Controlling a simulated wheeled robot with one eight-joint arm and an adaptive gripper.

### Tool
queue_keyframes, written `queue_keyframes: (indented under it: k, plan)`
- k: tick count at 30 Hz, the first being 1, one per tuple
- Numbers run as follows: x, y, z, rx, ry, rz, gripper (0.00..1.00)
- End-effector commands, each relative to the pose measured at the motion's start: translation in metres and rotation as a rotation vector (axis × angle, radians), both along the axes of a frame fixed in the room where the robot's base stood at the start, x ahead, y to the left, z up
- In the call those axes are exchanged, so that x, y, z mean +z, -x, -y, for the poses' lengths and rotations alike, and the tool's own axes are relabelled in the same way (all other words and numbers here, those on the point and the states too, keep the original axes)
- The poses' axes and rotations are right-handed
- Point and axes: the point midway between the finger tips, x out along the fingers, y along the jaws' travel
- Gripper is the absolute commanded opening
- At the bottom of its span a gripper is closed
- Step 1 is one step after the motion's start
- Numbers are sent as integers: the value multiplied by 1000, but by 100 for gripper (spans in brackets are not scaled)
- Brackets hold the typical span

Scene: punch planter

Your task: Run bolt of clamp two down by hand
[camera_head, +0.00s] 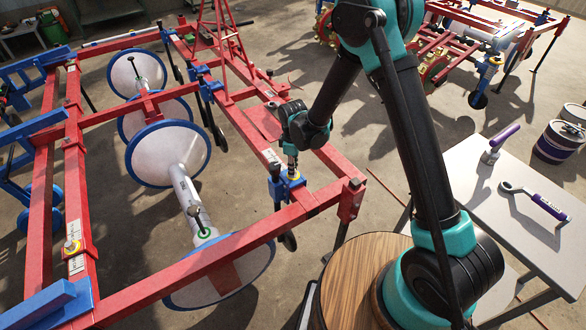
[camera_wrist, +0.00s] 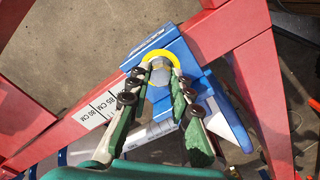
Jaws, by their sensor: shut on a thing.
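A blue clamp (camera_head: 286,189) sits on the red frame beam near its front right corner, and it also shows in the wrist view (camera_wrist: 190,58). A yellow ring (camera_wrist: 176,62) lies on the clamp around a grey bolt head (camera_wrist: 160,77). My gripper (camera_head: 292,172) reaches down onto this clamp. In the wrist view its two fingers (camera_wrist: 161,72) stand on either side of the bolt head and are shut on it. The bolt's shank and thread are hidden from above. No clamp number is readable.
Red beams (camera_head: 225,262) surround the clamp, with a scale label (camera_wrist: 101,107) beside it. Large white blue-rimmed discs (camera_head: 168,153) hang inside the frame. At right, a grey table (camera_head: 480,215) holds a purple-handled wrench (camera_head: 535,202) and another purple-handled tool (camera_head: 500,142).

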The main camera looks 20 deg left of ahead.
Motion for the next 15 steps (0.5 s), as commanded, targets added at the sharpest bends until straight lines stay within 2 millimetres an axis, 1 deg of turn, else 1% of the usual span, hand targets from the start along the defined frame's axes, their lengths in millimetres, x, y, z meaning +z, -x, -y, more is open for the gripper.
queue_keyframes:
  k: [6,15]
  plan:
    - [0,0,0,-176,0,0,0]
    - [0,-1,0,-337,0,0,0]
